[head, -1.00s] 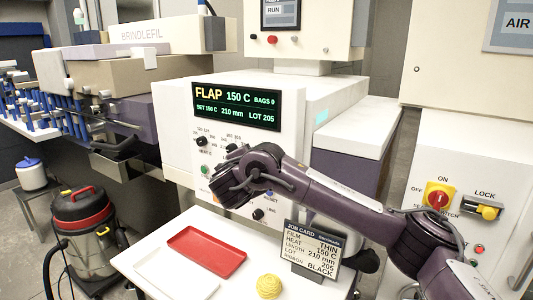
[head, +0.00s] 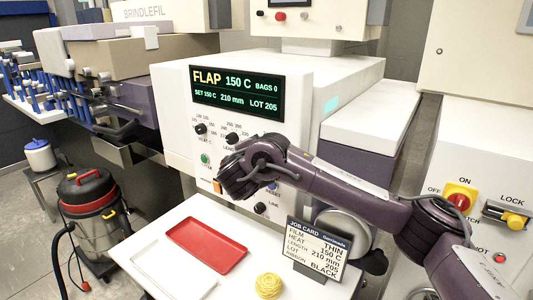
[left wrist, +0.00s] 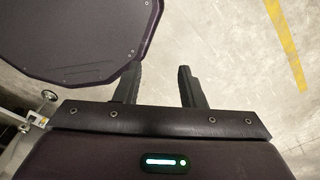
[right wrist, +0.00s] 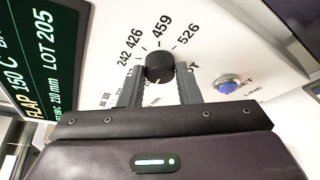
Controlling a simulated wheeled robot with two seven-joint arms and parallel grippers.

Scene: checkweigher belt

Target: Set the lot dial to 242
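The lot dial (right wrist: 160,68) is a black round knob on the white panel, seen in the right wrist view. Around it I read 242, 426, 459 and 526; smaller marks at lower left are partly hidden by a finger. My right gripper (right wrist: 160,85) has its fingers on either side of the knob, seemingly still slightly apart from it. In the head view my right gripper (head: 232,183) hides the dial. The display (head: 237,94) reads LOT 205; it also shows in the right wrist view (right wrist: 40,55). My left gripper (left wrist: 160,80) is open and empty above the floor.
A blue reset button (right wrist: 227,85) sits close beside the dial. The heat knob (head: 201,129) and length knob (head: 232,138) are above my right gripper. A red tray (head: 206,245), yellow twine ball (head: 268,286) and job card (head: 317,248) are on the white table below.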

